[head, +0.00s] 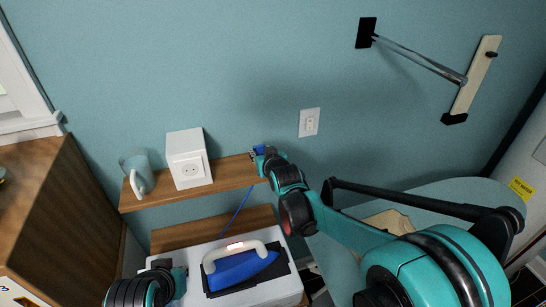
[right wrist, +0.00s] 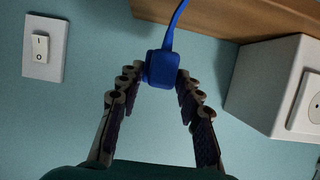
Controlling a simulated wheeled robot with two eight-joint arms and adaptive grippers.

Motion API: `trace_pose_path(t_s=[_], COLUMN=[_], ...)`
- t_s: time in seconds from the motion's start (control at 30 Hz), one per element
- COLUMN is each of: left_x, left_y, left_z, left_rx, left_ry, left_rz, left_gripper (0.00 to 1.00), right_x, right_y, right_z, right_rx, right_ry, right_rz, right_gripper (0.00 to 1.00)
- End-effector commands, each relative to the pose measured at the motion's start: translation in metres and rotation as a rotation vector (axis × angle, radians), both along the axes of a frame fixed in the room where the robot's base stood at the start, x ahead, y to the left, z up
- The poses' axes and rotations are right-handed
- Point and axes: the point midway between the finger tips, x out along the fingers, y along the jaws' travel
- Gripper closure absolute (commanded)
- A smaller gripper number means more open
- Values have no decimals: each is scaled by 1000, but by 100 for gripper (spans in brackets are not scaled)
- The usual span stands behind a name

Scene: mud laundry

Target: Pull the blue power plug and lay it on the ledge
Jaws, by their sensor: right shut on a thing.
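The blue power plug (right wrist: 161,68) is between the fingertips of my right gripper (right wrist: 158,72), which is shut on it. In the head view the plug (head: 259,149) shows as a small blue patch at my right gripper (head: 262,155), near the ledge's right end. The plug is clear of the white socket box (head: 187,146), whose outlet face is bare. The wooden ledge (head: 228,178) runs along the wall under the box. The blue cord (right wrist: 176,22) leaves the plug toward the ledge. My left gripper (head: 178,278) is low at the left, and its fingers are unclear.
A mug (head: 136,170) stands at the ledge's left end. A blue iron (head: 240,267) lies on a white surface below, with the cord (head: 241,205) above it. A wall switch (head: 309,122) is right of the ledge. The ledge right of the socket box looks clear.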

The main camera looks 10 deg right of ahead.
Motion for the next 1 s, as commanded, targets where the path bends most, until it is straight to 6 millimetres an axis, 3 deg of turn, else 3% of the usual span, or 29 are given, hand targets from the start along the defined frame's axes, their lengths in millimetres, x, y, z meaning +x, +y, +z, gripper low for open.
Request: trace_pose_path(t_s=[0.27, 0.8, 1.0], left_x=[0, 0, 0], left_y=[0, 0, 0], left_z=[-6, -41, -44], left_rx=[0, 0, 0], left_ry=[0, 0, 0], left_rz=[0, 0, 0], left_gripper=[100, 100, 100], right_x=[4, 4, 4], right_y=[4, 3, 3], right_z=[-9, -56, -62], right_rx=[1, 0, 0], right_ry=[-1, -1, -1], right_rz=[6, 5, 5], right_gripper=[100, 100, 100])
